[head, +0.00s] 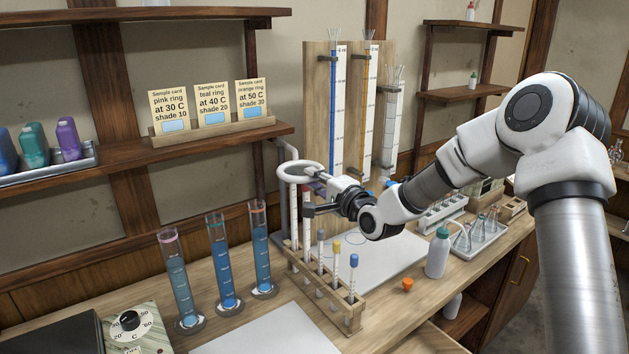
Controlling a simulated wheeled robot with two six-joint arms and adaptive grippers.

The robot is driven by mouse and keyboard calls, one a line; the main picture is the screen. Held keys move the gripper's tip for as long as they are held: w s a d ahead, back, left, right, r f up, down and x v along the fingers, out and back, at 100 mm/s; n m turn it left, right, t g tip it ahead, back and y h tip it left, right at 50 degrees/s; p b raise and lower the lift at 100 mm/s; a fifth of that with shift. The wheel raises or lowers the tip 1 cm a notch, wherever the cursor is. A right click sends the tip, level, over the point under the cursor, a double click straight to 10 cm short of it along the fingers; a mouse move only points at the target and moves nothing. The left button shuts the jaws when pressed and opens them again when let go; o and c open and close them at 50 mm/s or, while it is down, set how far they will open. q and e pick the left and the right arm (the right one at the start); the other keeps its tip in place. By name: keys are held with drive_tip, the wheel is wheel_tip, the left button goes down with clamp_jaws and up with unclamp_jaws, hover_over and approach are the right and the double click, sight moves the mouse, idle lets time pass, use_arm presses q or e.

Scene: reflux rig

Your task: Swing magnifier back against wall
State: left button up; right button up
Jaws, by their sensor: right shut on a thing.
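The magnifier (281,170) shows as a white ring on a pale arm, in front of the wall and beside the shelf's right end. My right gripper (311,200) is at the ring's right side, with its arm reaching in from the right. It is shut on the magnifier near the ring's near right edge; the exact grip point is small and partly hidden by the fingers. The ring stands over the back of a wooden rack (322,284) of capped tubes. My left gripper is not in view.
Three glass cylinders with blue liquid (222,268) stand left of the rack. A wooden board (317,90) with tall burettes rises behind my gripper. A shelf (215,143) holds sample cards (211,105). A white bottle (438,256) and orange cap (407,284) are at the right.

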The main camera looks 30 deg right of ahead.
sight(297, 183)
drive_tip(key=shift+w+a+f+b, duration=0.15)
drive_tip(key=shift+a+b, duration=0.1)
drive_tip(key=shift+a, duration=0.2)
drive_tip(key=shift+a+f+b, duration=0.1)
drive_tip(key=shift+a+b, duration=0.15)
drive_tip(key=shift+a, duration=0.15)
drive_tip(key=shift+w+a+b, duration=0.2)
drive_tip(key=shift+a, duration=0.35)
drive_tip(key=shift+w+a+b, duration=0.15)
drive_tip(key=shift+a, duration=0.4)
drive_tip(key=shift+w+a, duration=0.2)
drive_tip(key=shift+a, duration=0.35)
drive_tip(key=shift+w+a, duration=0.15)
drive_tip(key=shift+a, duration=0.4)
drive_tip(key=shift+f, duration=0.1)
drive_tip(key=shift+w+a+b, duration=0.15)
drive_tip(key=shift+w+a, duration=0.3)
drive_tip(key=shift+a, duration=0.4)
drive_tip(key=shift+w+a+b, duration=0.2)
drive_tip(key=shift+w+a, duration=0.25)
drive_tip(key=shift+a, duration=0.35)
drive_tip(key=shift+w+a+b, duration=0.15)
drive_tip(key=shift+w+a, duration=0.3)
drive_tip(key=shift+a, duration=0.4)
